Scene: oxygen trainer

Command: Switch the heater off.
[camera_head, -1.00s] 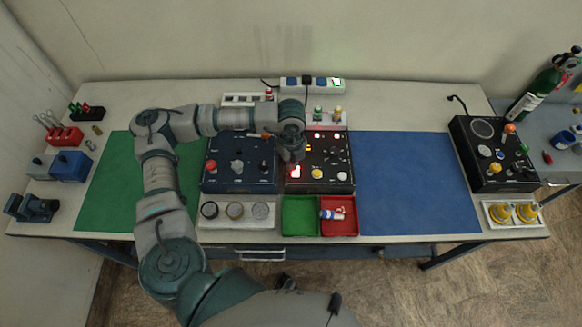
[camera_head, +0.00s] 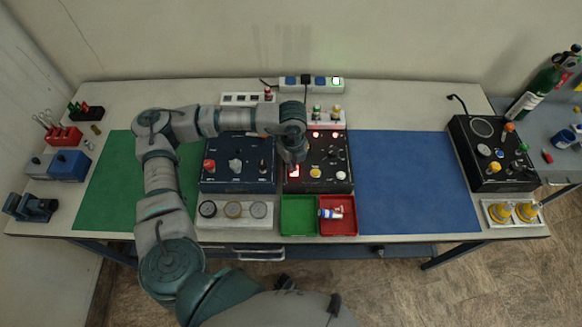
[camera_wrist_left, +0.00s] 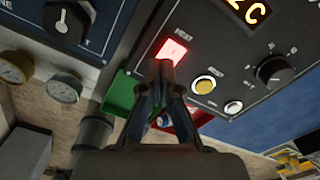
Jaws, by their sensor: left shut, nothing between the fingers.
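The heater switch, a lit red square marked HEAT, is on the black control panel. It shows in the left wrist view (camera_wrist_left: 172,51) and, partly covered, in the head view (camera_head: 294,171). The black panel (camera_head: 335,180) stands at the middle of the table. My left gripper (camera_wrist_left: 163,66) is shut and empty, its fingertips right at the near edge of the lit switch; I cannot tell whether they touch it. In the head view, my left gripper (camera_head: 294,158) hangs over the panel's left part. My right gripper is not in view.
A yellow-white button (camera_wrist_left: 204,85) and a black knob (camera_wrist_left: 274,70) sit close beside the switch. A dark blue panel (camera_head: 238,184) stands to the left. Green (camera_head: 298,230) and red (camera_head: 338,231) trays lie in front. The blue mat (camera_head: 415,180) is clear.

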